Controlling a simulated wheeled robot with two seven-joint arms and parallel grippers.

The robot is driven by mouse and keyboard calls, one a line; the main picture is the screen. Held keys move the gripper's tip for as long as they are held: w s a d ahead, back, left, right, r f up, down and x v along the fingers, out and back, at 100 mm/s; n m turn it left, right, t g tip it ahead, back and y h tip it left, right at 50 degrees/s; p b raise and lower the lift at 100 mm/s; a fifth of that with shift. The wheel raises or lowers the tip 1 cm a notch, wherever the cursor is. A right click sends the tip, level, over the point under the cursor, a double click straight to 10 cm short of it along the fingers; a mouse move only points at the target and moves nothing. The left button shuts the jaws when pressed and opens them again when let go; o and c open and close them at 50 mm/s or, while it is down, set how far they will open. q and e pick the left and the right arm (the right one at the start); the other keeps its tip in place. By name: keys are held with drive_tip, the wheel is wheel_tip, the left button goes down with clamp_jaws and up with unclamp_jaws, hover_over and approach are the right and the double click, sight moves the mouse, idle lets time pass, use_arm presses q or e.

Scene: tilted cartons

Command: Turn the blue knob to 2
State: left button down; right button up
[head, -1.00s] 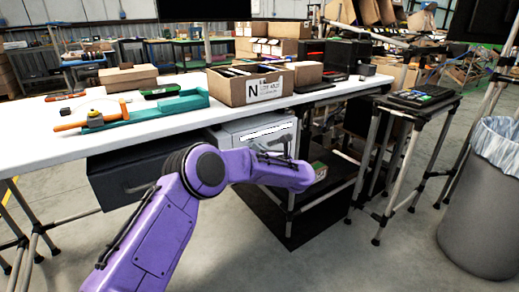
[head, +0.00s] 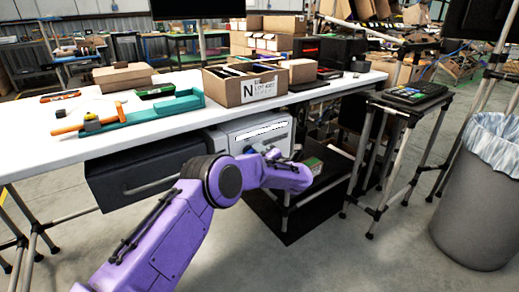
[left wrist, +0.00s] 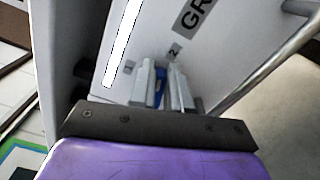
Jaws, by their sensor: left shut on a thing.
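The blue knob (left wrist: 160,88) shows as a small blue strip between the fingers of my left gripper (left wrist: 165,90) in the left wrist view. The fingers are shut on it and hide most of it. The knob sits on a pale panel (left wrist: 105,25) with small number marks, a "1" mark (left wrist: 129,68) to the left of the fingers and a "2" mark (left wrist: 174,50) just above them. The knob's pointer cannot be made out. In the head view, my left gripper (head: 273,155) is at the front of the light grey unit (head: 228,135) under the table. My right gripper is not in view.
The white table (head: 150,130) stands above the unit, with an open carton (head: 245,90) and a teal tool (head: 165,110) on it. A dark drawer (head: 140,175) is left of the unit. A metal bar (left wrist: 265,75) runs close right of the fingers.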

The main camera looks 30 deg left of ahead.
use_arm(q)
drive_tip(key=shift+f+m+p, duration=0.15)
drive_tip(key=shift+f+m, duration=0.05)
drive_tip(key=shift+m, duration=0.6)
drive_tip(key=shift+f+m+p, duration=0.15)
drive_tip(key=shift+f+m, duration=0.05)
drive_tip(key=shift+m, duration=0.6)
drive_tip(key=c, duration=1.1)
unclamp_jaws()
drive_tip(key=shift+a, duration=0.1)
drive_tip(key=shift+d, duration=0.3)
drive_tip(key=p+v, duration=0.1)
drive_tip(key=v, duration=0.9)
drive_tip(key=shift+s, duration=0.1)
